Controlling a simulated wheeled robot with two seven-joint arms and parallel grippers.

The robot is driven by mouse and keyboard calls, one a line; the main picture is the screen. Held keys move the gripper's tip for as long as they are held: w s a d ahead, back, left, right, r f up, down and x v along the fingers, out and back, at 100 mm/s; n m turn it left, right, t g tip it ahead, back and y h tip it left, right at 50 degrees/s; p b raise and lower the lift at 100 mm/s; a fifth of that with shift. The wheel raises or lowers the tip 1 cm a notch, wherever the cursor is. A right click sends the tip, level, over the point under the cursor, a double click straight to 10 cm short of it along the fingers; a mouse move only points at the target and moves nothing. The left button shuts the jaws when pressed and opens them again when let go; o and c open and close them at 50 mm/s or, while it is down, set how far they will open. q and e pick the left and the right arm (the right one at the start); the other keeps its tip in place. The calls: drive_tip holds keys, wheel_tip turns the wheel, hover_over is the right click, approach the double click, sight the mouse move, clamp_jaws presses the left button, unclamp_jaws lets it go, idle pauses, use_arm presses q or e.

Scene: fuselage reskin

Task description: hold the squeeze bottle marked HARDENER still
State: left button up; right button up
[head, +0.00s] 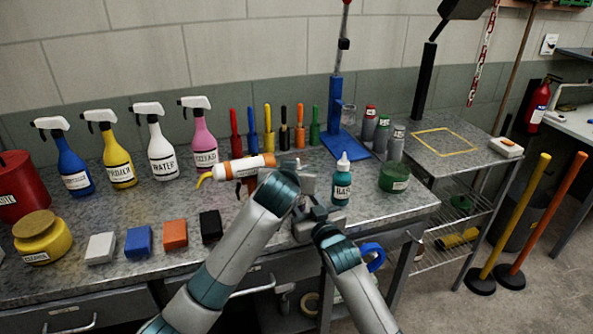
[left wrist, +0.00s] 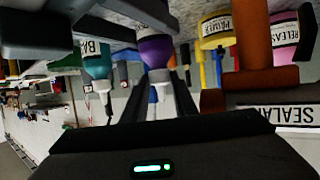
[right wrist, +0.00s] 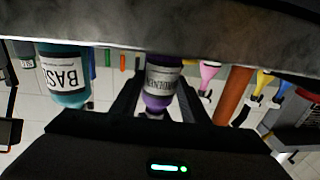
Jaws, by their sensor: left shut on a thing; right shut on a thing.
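The purple squeeze bottle marked HARDENER (right wrist: 158,82) stands between the fingers of my right gripper (right wrist: 155,105), part of its label readable in the right wrist view. It also shows in the left wrist view (left wrist: 155,50), between the fingers of my left gripper (left wrist: 158,98), with its pale nozzle visible. Both grippers are shut on it. The wrist pictures are upside down, and the bottle looks upright. In the head view my left gripper (head: 299,190) and right gripper (head: 316,215) are close together at the bench's front edge and hide most of the bottle.
A teal BASE bottle (head: 342,185) stands close to the right. An orange-and-white sealant cartridge (head: 240,167) lies behind to the left. A dark green tub (head: 394,178) is farther right. Spray bottles, coloured blocks and a yellow jar (head: 42,238) occupy the left bench.

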use_arm(q)
drive_tip(key=o, duration=1.1)
drive_tip(key=n+y, duration=0.2)
drive_tip(key=y, duration=0.1)
drive_tip(key=d+n+y, duration=0.1)
drive_tip(key=n+y, duration=0.2)
drive_tip(key=shift+w+d+n+g+y, duration=0.1)
drive_tip(key=shift+w+n+g+y, duration=0.05)
drive_tip(key=shift+n+g+y, duration=0.15)
drive_tip(key=shift+d+n+g+y, duration=0.3)
drive_tip(key=shift+d+n+y, duration=0.3)
drive_tip(key=shift+n, duration=0.1)
drive_tip(key=shift+a, duration=0.15)
